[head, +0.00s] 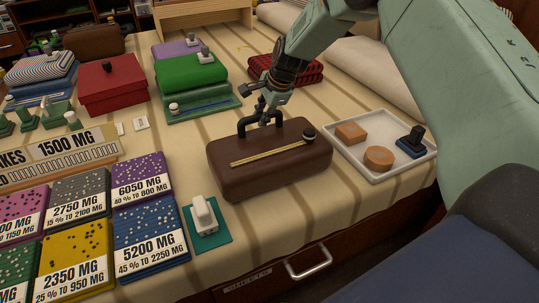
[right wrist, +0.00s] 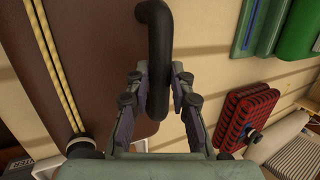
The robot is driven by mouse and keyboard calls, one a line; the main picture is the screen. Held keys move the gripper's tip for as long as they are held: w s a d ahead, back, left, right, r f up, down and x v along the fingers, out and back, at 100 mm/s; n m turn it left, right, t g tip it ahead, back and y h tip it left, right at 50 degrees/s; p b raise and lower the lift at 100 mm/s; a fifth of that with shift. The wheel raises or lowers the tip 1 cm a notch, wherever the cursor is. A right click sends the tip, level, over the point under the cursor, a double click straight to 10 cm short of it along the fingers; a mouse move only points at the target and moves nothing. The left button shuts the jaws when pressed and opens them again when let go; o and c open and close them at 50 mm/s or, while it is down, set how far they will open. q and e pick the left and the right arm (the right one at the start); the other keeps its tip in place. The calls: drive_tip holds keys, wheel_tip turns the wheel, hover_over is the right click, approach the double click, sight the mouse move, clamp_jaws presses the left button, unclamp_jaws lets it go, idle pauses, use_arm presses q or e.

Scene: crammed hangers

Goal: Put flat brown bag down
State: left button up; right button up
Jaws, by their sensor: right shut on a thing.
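The flat brown bag (head: 270,170) lies on the striped bedspread near the front edge, with a yellow strip and a dark round knob on its top face. Its dark handle (head: 247,124) rises at the back side. My right gripper (head: 267,112) is at this handle. In the right wrist view, the two fingers of my right gripper (right wrist: 160,100) are closed around the black handle (right wrist: 157,50), and the brown bag (right wrist: 95,60) fills the left side. In the head view, the bag appears to rest on the bedspread, but its underside is hidden. My left gripper is not in view.
A white tray (head: 353,167) with two orange-brown blocks and a blue-based stamp is right of the bag. A white object on a teal base (head: 205,222) and several labelled dotted blocks (head: 150,240) are at front left. Folded green cloth (head: 190,75) and a red box (head: 110,88) lie behind.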

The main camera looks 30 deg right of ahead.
clamp_jaws()
drive_tip(key=shift+w+r, duration=0.1)
drive_tip(key=shift+r, duration=0.05)
drive_tip(key=shift+r, duration=0.35)
wheel_tip(320, 180, up, 9)
drive_tip(key=p, duration=0.3)
drive_tip(key=shift+p, duration=0.4)
drive_tip(key=shift+r, duration=0.15)
